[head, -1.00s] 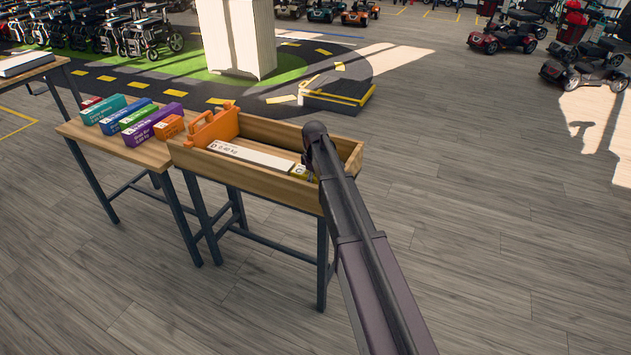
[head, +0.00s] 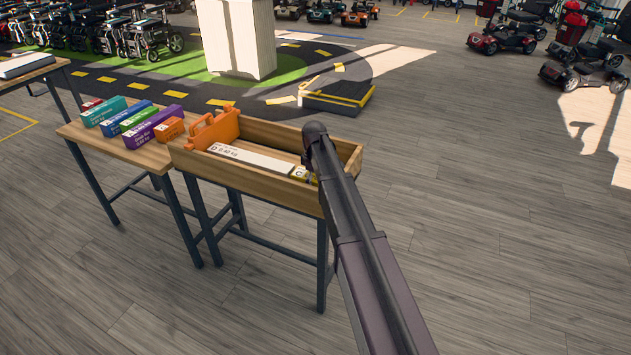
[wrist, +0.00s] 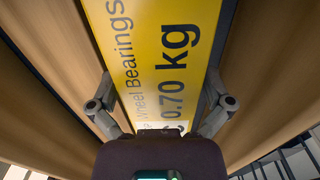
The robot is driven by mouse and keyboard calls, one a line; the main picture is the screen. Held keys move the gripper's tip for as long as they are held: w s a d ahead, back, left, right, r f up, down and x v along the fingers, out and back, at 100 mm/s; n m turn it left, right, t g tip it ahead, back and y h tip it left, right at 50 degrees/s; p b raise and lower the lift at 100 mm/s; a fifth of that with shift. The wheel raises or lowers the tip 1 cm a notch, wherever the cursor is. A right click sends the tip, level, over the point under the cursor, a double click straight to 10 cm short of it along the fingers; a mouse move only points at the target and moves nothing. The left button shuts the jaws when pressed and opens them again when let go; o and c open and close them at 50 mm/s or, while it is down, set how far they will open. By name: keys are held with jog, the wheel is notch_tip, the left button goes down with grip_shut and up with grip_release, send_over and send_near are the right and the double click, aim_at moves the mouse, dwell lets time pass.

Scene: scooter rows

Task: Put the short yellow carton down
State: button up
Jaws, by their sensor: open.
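The short yellow carton (wrist: 150,55), printed "Wheel Bearings 0.70 kg", lies in the wooden tray in the wrist view. Small gaps seem to show between fingers and carton, but contact is hard to judge.
A long white carton (head: 250,157) and an orange holder (head: 214,130) are also in the wooden tray (head: 250,187). Several coloured cartons, including a purple one (head: 153,127), lie on the table (head: 135,155) to the left. Floor right of my arm is clear.

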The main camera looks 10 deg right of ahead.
aim_at(314, 176)
jog(key=shift+r+p, duration=5.3)
jog(key=shift+r, duration=0.25)
jog(key=s+m, duration=1)
jog(key=s, duration=1.9)
jog(key=shift+d+m, duration=0.25)
jog(key=shift+m, duration=0.15)
jog(key=shift+r, duration=0.1)
notch_tip(314, 176, up, 6)
jog(key=p, duration=0.6)
jog(key=shift+r+p, duration=0.25)
jog(key=shift+p, duration=0.05)
jog(key=shift+c, duration=0.2)
